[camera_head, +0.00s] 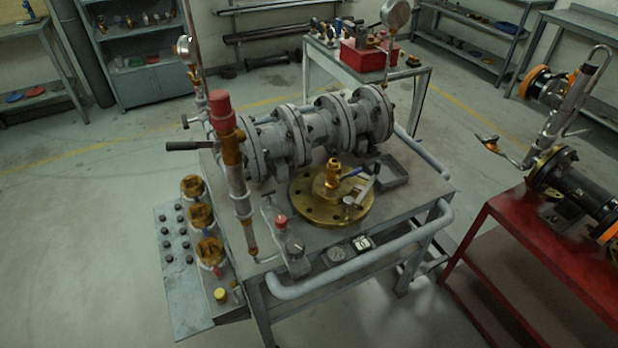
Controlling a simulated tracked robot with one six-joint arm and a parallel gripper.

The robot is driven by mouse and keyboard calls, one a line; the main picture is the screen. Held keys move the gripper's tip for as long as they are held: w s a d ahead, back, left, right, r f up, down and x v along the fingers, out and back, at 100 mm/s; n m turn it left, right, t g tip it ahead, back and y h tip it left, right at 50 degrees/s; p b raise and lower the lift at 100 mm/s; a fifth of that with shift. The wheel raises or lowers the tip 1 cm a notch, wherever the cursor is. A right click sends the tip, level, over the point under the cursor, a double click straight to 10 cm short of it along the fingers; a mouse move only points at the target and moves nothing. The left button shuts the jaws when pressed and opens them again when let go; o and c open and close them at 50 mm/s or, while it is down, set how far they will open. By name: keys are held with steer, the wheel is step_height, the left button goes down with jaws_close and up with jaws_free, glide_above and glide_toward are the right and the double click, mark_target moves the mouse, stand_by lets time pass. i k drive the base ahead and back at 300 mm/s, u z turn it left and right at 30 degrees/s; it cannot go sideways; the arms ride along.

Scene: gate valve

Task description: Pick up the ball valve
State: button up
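A small brass valve (333,173) with a short blue handle (352,171) at its right looks like the ball valve. It stands upright on a wide, round brass flange (305,207) on the grey work table (415,210), near the middle of the view. A small metal tool or fitting (362,192) lies on the flange close to its right, and where they meet is hard to make out. I see no gripper that I can tell as mine.
A large grey flanged pipe (318,130) lies behind the flange. A red-capped upright pipe (228,140) stands left of it. A shallow grey tray (390,171) lies to the right. A red bench (520,225) with a black, orange-banded pipe (590,195) is at the far right.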

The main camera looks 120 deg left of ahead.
mark_target(333, 168)
steer(key=u, duration=1.95)
steer(key=i, duration=2.1)
steer(key=u, duration=0.6)
